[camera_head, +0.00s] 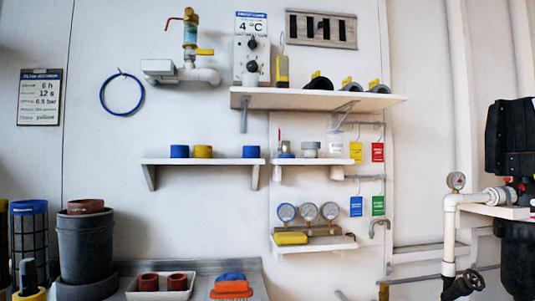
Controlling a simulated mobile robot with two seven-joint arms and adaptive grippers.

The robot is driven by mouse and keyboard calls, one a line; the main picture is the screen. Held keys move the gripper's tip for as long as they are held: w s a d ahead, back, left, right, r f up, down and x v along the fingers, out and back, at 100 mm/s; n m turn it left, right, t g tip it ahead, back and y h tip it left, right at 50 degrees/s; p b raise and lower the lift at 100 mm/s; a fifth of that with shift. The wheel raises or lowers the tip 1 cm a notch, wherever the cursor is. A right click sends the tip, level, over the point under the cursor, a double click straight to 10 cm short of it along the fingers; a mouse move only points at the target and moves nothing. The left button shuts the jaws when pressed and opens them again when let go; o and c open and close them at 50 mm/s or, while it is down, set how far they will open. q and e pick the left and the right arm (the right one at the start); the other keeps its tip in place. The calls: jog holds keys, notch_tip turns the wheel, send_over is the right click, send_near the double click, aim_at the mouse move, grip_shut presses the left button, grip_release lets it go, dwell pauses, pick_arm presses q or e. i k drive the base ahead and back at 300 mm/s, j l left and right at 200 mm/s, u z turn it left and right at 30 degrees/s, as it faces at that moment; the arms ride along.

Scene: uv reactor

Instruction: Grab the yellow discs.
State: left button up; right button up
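One short yellow disc (203,151) sits on the left middle wall shelf (203,161). A blue disc (180,151) stands close on its left, and another blue disc (250,152) stands farther to its right, with a gap between. I see no second yellow disc of this shape clearly. Neither of my grippers is in view.
A yellow block (291,238) lies by several gauges on the lower shelf (315,249). The upper shelf (300,97) holds yellow-handled parts. A dark bucket (84,245) and white tray (130,292) stand lower left. Black pipework (516,140) is at right.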

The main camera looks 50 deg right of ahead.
aim_at(200, 152)
jog(key=z, duration=1.3)
jog(key=l, duration=0.6)
jog(key=i+l, duration=0.1)
jog(key=l, duration=0.45)
